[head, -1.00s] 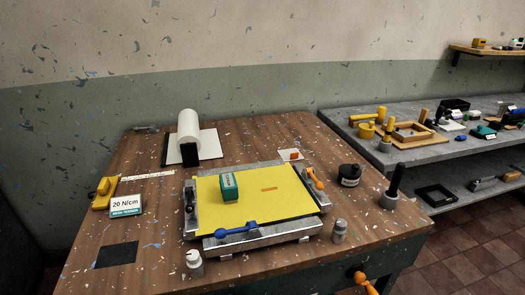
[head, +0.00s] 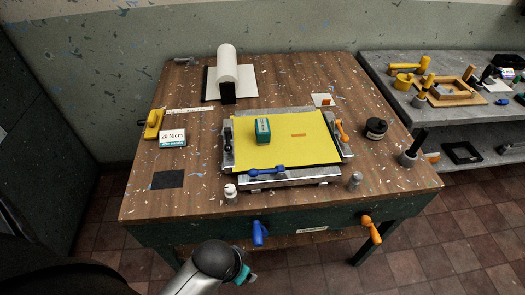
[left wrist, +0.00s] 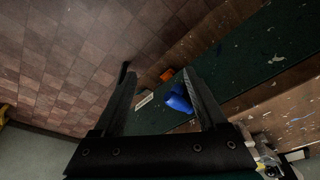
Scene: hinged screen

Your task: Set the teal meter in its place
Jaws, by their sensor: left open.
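The teal meter (head: 262,128), a small teal block with a pale label, stands on the yellow sheet of the hinged screen (head: 300,150), left of its middle. The screen lies flat in a grey metal frame on the wooden table. A flat black square (head: 167,179) lies bare on the table at the left. My left arm comes in at the bottom of the head view, in front of the table. My left gripper (left wrist: 158,75) is open and empty in the left wrist view, away from the meter. My right gripper does not show.
A blue handle (head: 258,233) and an orange one (head: 371,228) stick out of the table's front. A small white bottle (head: 230,192), a grey cylinder (head: 355,181) and a black jar (head: 376,129) stand around the screen. A 20 N/cm sign (head: 172,138) stands at the left.

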